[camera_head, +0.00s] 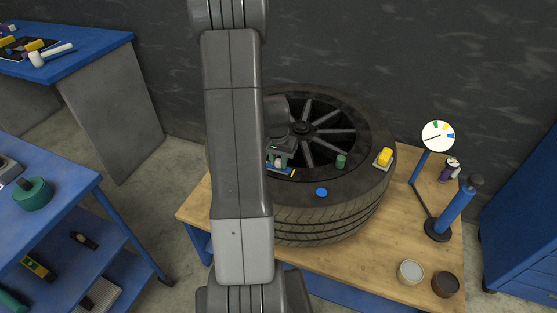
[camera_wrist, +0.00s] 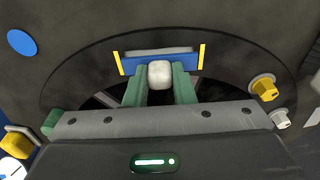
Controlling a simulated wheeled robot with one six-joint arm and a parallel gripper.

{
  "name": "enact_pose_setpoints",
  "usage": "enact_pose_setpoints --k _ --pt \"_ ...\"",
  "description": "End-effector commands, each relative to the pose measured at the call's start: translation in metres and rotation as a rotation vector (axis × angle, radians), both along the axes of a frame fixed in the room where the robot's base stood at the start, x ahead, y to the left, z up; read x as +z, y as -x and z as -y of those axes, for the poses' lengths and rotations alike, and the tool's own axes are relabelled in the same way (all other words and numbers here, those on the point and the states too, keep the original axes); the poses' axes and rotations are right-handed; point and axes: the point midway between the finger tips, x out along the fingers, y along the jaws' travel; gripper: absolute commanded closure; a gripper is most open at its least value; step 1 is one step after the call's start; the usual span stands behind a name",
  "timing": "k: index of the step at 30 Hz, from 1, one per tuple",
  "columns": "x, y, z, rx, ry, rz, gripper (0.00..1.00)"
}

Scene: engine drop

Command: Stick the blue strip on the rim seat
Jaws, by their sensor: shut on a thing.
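The blue strip (camera_wrist: 135,65) lies at the rim's edge in the wrist view, between two yellow end marks (camera_wrist: 201,57). A grey band shows along its far side. My gripper (camera_wrist: 159,82) has green fingers closed around a pale rounded knob (camera_wrist: 159,73) at the middle of the strip. The knob hides part of the strip. In the head view, my gripper (camera_head: 279,162) is low over the near left of the wheel rim (camera_head: 320,157), with the blue strip (camera_head: 279,172) just below it. I cannot tell whether the strip is pressed fully onto the seat.
The tyre (camera_head: 322,222) lies flat on a wooden bench (camera_head: 390,262). A dial gauge (camera_head: 438,136), a blue pump (camera_head: 455,213) and two small pots (camera_head: 411,271) stand right.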

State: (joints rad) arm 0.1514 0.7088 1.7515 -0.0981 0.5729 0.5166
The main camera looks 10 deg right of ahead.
Motion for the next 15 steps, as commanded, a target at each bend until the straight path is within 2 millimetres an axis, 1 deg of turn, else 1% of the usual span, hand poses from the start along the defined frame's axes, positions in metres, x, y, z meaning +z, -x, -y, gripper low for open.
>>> enact_pose_setpoints --k 2,3,5,6,7,15 --pt "0.0001 0.0 0.0 0.0 0.0 0.0 0.98" --pt "0.0001 0.0 0.0 0.0 0.0 0.0 0.73" --pt "0.0001 0.0 0.0 0.0 0.0 0.0 0.62" --pt "0.0001 0.0 0.0 0.0 0.0 0.0 0.54" --pt "0.0001 0.0 0.0 0.0 0.0 0.0 0.52" --pt "0.0006 0.0 0.0 0.0 0.0 0.0 0.52"
